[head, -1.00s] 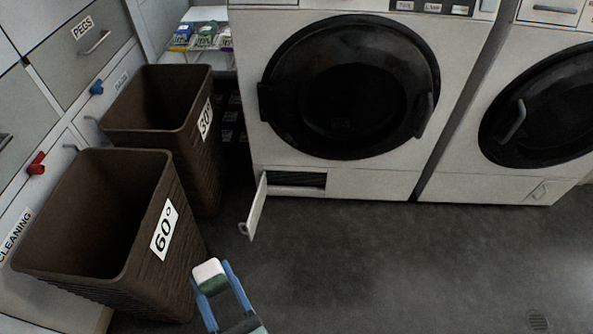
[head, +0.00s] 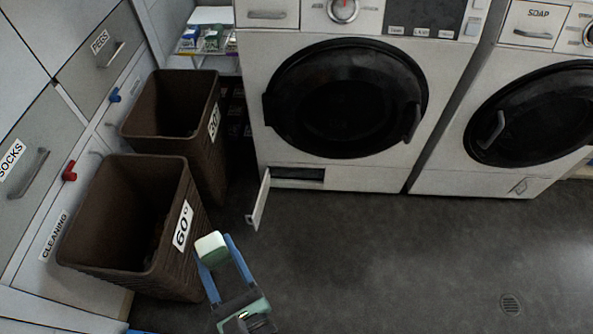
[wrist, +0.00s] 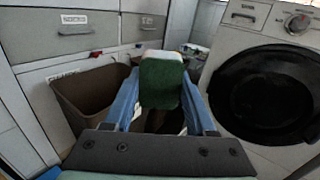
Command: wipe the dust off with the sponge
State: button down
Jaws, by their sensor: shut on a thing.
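The sponge (head: 211,248) is a small block with a white face and a green side. My gripper (head: 213,245) has its two blue fingers closed on the sponge's sides, holding it in the air in front of the brown 60° basket. In the wrist view the sponge (wrist: 160,82) shows its dark green face between the fingertips (wrist: 160,92). I cannot make out dust on any surface in these views.
Brown 60° (head: 80,215) and 30° (head: 210,165) baskets stand at left beside drawer fronts. A white washer (head: 340,178) has a small open flap (head: 258,200) at its lower left. A second machine (head: 470,182) stands right. Grey floor (head: 400,260) is clear at the right.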

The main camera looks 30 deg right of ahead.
jog(key=shift+r, duration=0.1)
jog(key=s+a+r+p, duration=0.6)
jog(key=s+r+p, duration=0.1)
jog(key=s, duration=0.2)
jog(key=s+a+r+p, duration=0.6)
jog(key=s+r+p, duration=0.1)
jog(key=s+p, duration=0.1)
jog(key=shift+s+a+r+p, duration=0.15)
jog(key=shift+s+r+p, duration=0.2)
jog(key=shift+s, duration=0.3)
dwell(0.5)
